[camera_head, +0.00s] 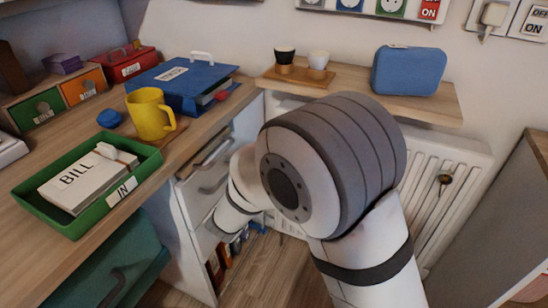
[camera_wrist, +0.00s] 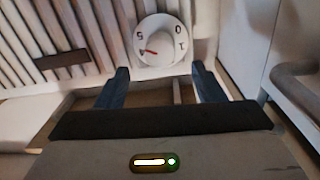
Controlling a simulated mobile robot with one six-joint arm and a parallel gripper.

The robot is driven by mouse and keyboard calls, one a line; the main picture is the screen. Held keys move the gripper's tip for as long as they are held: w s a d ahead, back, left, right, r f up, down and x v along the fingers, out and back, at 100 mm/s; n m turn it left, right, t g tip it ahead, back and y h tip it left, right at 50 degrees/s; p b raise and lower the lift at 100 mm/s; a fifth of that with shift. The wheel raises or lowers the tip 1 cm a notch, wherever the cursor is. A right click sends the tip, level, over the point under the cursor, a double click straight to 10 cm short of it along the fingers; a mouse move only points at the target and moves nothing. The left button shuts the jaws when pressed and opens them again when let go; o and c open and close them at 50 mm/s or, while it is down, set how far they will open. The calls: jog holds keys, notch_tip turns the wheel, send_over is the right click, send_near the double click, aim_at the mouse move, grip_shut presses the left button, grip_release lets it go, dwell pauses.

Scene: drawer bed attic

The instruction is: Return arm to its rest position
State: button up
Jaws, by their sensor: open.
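My gripper (camera_wrist: 160,88) shows in the wrist view with its two dark fingers apart and nothing between them. Beyond the fingertips is a round white dial (camera_wrist: 159,40) with a red pointer and marks around its face. The dial sits in front of a white ribbed radiator (camera_wrist: 60,35). I cannot tell whether the fingers touch the dial, but they appear apart from it. In the head view my arm (camera_head: 335,160) reaches down between the desk and the radiator (camera_head: 440,190), and its bulky joint hides the gripper.
A desk (camera_head: 190,130) on the left holds a green tray (camera_head: 100,222) with papers, a yellow mug (camera_head: 150,114) and a blue binder (camera_head: 180,80). A shelf (camera_head: 430,98) above the radiator holds two cups and a blue case (camera_head: 408,71). Drawers (camera_head: 205,180) stand close beside my arm.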

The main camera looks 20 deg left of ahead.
jog(key=s+d+r+g+h+p, duration=0.1)
jog(key=d+r+g+h+p, duration=0.25)
jog(key=d+r+p, duration=0.45)
jog(key=s+d+r+m+g+h+p, duration=0.1)
jog(key=d+r+g+h+p, duration=0.2)
jog(key=d, duration=0.8)
jog(key=s+d+r+g+h+p, duration=0.1)
jog(key=d+r+g+p, duration=0.4)
jog(key=d+r, duration=0.4)
jog(key=s+d+r+n+g+y+p, duration=0.1)
jog(key=s+d+r+y+p, duration=0.3)
jog(key=s+r+p, duration=0.4)
jog(key=s+d+r+n+g+y+p, duration=0.2)
jog(key=s+r+p, duration=0.6)
jog(key=r+p, duration=0.4)
jog(key=d+g+y+p, duration=0.1)
jog(key=d+y+p, duration=0.1)
jog(key=y, duration=0.1)
jog(key=shift+p, duration=0.3)
